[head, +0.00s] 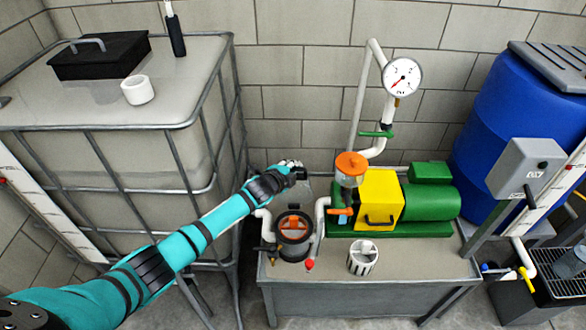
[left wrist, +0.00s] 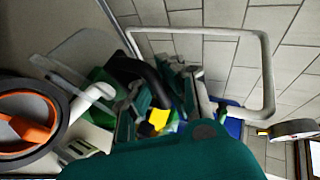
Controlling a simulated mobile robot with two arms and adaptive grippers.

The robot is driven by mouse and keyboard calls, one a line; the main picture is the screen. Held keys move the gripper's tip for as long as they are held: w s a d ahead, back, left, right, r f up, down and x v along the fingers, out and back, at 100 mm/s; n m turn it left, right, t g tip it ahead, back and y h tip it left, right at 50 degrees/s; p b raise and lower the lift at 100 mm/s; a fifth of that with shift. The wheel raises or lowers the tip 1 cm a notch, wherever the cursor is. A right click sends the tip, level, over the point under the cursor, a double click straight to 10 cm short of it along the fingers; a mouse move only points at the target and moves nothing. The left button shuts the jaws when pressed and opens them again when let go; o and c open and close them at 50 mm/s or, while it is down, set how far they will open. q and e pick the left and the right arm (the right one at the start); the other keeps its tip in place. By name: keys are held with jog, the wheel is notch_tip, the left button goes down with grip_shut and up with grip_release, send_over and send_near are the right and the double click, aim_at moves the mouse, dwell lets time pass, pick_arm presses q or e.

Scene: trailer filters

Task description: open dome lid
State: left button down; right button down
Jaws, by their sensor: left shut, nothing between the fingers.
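In the head view an orange domed cap (head: 351,164) sits on a clear bowl beside the yellow pump cover. A round black housing (head: 294,227) with an orange cross-shaped part stands at the bench's left end; it also shows large in the left wrist view (left wrist: 62,100). I cannot tell which of these is the dome lid. My left gripper (head: 299,171) is shut and empty, above the back left of the bench, behind the black housing and left of the orange cap. Its fingers show blurred in the left wrist view (left wrist: 160,100). My right gripper is not in view.
The yellow pump cover (head: 379,198), green motor (head: 432,192) and white pipe with a gauge (head: 402,77) stand on the bench (head: 385,270). A white slotted basket (head: 363,258) is at its front. A caged tank (head: 130,100) stands left, a blue barrel (head: 500,125) right.

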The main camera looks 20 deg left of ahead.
pick_arm(q)
jog(key=shift+w+r, duration=0.1)
jog(key=shift+r, duration=0.15)
jog(key=c, duration=1.4)
grip_release()
jog(key=shift+f, duration=0.15)
jog(key=v, duration=1.2)
